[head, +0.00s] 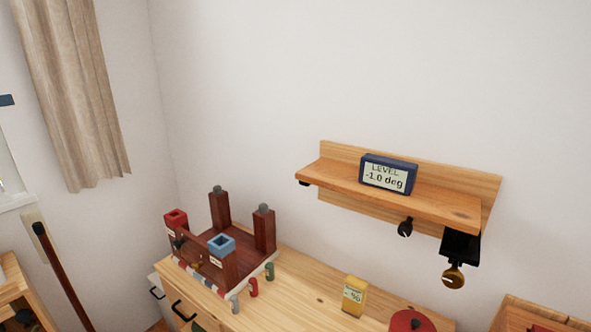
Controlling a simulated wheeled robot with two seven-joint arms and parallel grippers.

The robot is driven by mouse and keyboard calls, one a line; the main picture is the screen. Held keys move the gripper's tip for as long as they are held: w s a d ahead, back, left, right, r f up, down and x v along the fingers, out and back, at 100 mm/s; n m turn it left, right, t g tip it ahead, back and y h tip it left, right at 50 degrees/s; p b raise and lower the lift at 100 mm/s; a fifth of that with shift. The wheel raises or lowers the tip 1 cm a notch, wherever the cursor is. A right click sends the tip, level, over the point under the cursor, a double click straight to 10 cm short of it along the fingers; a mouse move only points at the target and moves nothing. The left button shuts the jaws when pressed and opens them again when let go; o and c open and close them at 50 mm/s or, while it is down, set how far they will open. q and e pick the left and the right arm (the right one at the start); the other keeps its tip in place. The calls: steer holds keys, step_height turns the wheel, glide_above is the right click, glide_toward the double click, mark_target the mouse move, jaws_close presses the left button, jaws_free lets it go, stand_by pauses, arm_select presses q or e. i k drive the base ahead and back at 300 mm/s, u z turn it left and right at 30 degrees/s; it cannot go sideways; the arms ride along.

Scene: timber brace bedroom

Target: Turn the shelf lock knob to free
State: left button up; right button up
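A wooden wall shelf (440,203) is fixed to the wall at the right and looks slightly tilted in the picture. A dark blue level display (388,174) on it reads "LEVEL -1.0 deg". A black round knob (405,228) hangs below the shelf's front edge. A brass-coloured knob (453,277) hangs under a black bracket (460,244) at the shelf's right end. I cannot tell which knob is the lock or whether it is locked. Neither of my grippers is in view.
Below the shelf, a wooden dresser (312,292) holds a dark red post frame (228,245), several small coloured hooks, a yellow box (354,295) and a red round object (411,321). A curtain (75,90) hangs at the left. The wall space before the shelf looks clear.

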mark_target(404, 230)
steer(key=u, duration=0.05)
steer(key=k, duration=0.5)
steer(key=u, duration=1.7)
steer(key=i, duration=0.85)
steer(key=z, duration=1.75)
